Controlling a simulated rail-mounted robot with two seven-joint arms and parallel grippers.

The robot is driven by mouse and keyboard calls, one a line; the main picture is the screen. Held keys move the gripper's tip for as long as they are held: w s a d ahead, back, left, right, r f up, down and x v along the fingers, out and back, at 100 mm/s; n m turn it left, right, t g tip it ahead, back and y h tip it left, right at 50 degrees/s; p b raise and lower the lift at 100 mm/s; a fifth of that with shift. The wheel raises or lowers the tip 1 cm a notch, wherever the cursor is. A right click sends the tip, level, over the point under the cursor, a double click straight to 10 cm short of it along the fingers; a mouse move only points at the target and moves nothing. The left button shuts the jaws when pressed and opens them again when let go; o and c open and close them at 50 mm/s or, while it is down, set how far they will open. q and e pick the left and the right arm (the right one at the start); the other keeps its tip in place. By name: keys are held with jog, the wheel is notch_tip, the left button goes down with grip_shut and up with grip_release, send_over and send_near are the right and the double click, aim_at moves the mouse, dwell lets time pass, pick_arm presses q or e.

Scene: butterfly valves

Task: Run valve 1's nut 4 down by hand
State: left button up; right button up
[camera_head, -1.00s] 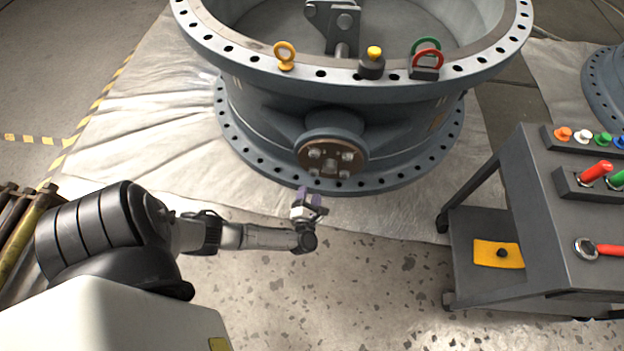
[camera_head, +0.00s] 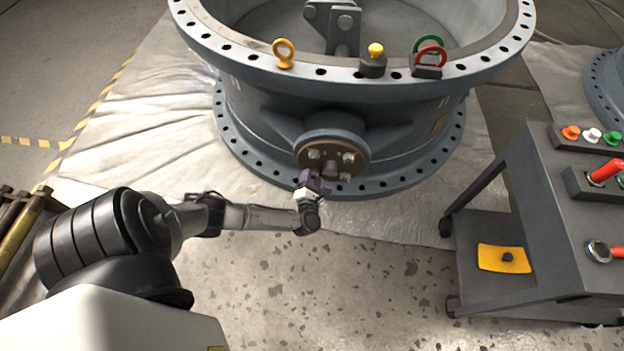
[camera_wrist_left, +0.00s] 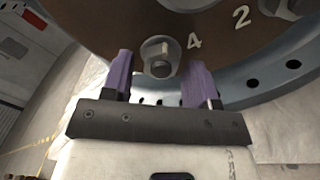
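Valve 1 is the large grey flanged body (camera_head: 270,105), with a round brown plate (camera_head: 322,165) on its front boss carrying several bolts with nuts. In the left wrist view, nut 4 (camera_wrist_left: 158,62) sits on a stud on this plate, left of a white "4". My left gripper (camera_head: 315,183) is at the lower edge of the plate. In the left wrist view its purple fingers (camera_wrist_left: 156,82) are open, one on each side of the nut, with visible gaps. I cannot tell how deep they reach around it. In the head view the gripper hides this nut. My right gripper is not in view.
A grey trolley (camera_head: 520,230) with coloured knobs and a yellow plate (camera_head: 504,259) stands at the right. A yellow eyebolt (camera_head: 284,54), a yellow-capped block (camera_head: 374,62) and red and green rings (camera_head: 430,57) sit on the top flange. The floor in front is clear.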

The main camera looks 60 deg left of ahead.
pick_arm(q)
jog(key=c, duration=0.8)
